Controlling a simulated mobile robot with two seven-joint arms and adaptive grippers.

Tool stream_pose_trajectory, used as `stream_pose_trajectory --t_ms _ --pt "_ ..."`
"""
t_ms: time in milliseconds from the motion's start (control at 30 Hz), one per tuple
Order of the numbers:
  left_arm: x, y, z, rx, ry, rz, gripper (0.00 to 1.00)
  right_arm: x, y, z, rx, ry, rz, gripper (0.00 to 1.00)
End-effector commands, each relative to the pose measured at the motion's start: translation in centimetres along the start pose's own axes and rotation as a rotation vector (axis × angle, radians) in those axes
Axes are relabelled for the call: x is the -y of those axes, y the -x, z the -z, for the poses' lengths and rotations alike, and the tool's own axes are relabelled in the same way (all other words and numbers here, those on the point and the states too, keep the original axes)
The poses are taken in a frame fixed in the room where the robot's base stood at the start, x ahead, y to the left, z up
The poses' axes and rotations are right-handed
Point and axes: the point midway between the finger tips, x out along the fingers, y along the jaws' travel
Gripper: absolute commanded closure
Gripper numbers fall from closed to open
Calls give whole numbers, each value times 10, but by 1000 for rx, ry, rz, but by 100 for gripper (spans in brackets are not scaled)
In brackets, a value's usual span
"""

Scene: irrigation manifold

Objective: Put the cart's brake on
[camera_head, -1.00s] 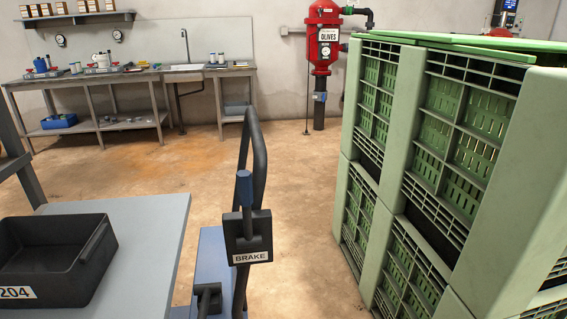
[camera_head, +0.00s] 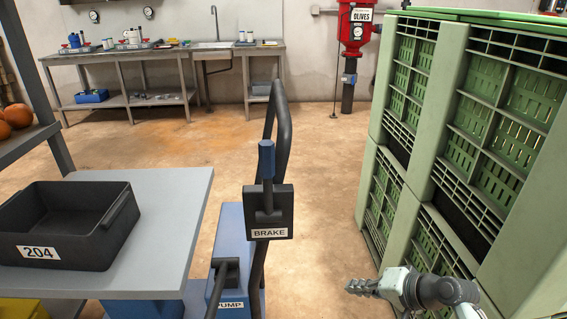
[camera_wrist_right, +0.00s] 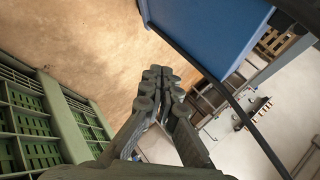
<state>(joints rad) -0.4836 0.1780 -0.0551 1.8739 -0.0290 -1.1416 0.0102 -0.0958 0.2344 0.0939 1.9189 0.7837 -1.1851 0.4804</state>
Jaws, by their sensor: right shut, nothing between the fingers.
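The cart's brake is a lever with a blue grip (camera_head: 266,160) on a black plate labelled BRAKE (camera_head: 270,212), fixed to the dark cart handle (camera_head: 284,130). The lever stands about upright. Below is the blue cart body (camera_head: 229,230) with a PUMP label. My right gripper (camera_head: 352,287) is shut and empty, low and to the right of the brake plate, apart from it. In the right wrist view its fingers (camera_wrist_right: 160,75) are together, with a blue surface (camera_wrist_right: 215,30) of the cart to the upper right. My left gripper is out of view.
Green stacked crates (camera_head: 440,130) stand close on the right. A grey table (camera_head: 165,215) with a black bin (camera_head: 65,225) labelled 204 is on the left. A workbench (camera_head: 160,55) and a red tank (camera_head: 355,25) stand at the back. Bare floor lies between.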

Motion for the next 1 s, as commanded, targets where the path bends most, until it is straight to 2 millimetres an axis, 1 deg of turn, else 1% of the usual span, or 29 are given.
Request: stream_pose_trajectory --t_ms 33,67,100,133,167,200,300,333,400,500,533,600,867,1000 --pt "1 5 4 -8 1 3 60 56 23 25 -2 -56 147 100" --pt "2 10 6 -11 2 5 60 86 40 34 13 -90 228 100" --pt "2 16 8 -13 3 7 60 124 64 41 41 -125 330 100" --pt "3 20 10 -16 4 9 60 150 84 44 67 -143 401 100" --pt "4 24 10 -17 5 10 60 174 103 45 97 -156 466 100" --pt "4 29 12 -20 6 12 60 201 129 43 139 -165 543 100" --pt "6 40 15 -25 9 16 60 249 186 32 245 -164 683 100" --pt "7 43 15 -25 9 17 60 259 200 27 274 -159 713 100" --pt "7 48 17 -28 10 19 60 275 225 18 328 -148 761 100" --pt "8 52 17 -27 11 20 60 286 245 9 374 -137 794 100" --pt "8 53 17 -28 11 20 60 287 248 7 381 -136 798 100" --pt "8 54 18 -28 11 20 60 288 250 6 389 -136 802 100" --pt "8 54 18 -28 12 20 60 288 249 6 388 -138 801 100" --pt "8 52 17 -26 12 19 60 296 243 4 390 -138 803 100"
